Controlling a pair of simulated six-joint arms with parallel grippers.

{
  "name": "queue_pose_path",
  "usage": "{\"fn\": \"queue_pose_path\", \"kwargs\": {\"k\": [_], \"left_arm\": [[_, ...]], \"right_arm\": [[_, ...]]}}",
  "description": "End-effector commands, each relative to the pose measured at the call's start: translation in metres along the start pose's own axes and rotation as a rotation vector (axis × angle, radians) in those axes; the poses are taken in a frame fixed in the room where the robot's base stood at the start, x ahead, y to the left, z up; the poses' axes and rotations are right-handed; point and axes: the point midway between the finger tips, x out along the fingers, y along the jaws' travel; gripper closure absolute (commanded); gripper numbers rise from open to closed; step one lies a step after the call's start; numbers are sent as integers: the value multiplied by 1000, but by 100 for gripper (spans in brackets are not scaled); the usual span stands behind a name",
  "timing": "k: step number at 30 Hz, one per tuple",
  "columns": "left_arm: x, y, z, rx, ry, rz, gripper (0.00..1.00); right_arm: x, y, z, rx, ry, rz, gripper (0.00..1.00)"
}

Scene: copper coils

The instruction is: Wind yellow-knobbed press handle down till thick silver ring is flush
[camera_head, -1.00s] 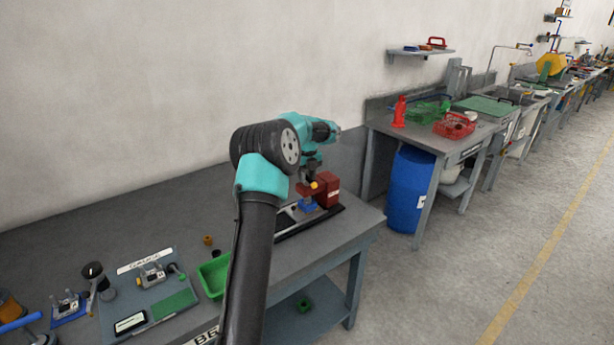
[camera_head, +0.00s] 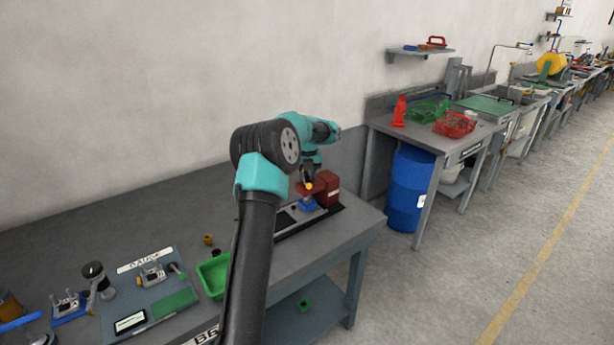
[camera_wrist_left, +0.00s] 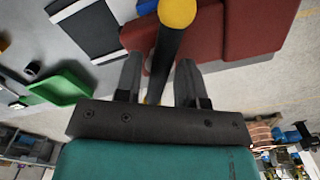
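The red press (camera_head: 325,188) stands at the far right end of the workbench, with a blue part (camera_head: 308,204) low at its front. Its yellow knob (camera_head: 308,186) shows just below my left gripper (camera_head: 309,177). In the left wrist view, the yellow knob (camera_wrist_left: 177,12) tops a dark handle rod (camera_wrist_left: 165,55) that passes between the two fingers of my left gripper (camera_wrist_left: 160,72). I cannot make out the silver ring. My right gripper is not in view.
A green bin (camera_head: 214,276) and a gauge board (camera_head: 150,290) are on the bench at the left. A black-and-white board (camera_wrist_left: 95,30) lies beside the press. A blue barrel (camera_head: 410,190) stands past the bench end.

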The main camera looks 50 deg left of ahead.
Motion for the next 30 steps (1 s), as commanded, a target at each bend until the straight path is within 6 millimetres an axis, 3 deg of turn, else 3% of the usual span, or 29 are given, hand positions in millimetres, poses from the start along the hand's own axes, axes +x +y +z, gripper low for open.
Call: {"fn": "queue_pose_path", "kwargs": {"k": [11,30], "left_arm": [[-2,0,0,-2,-1,-1,57],[-41,0,0,-2,-2,-1,57]], "right_arm": [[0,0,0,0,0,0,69],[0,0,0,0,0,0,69]]}}
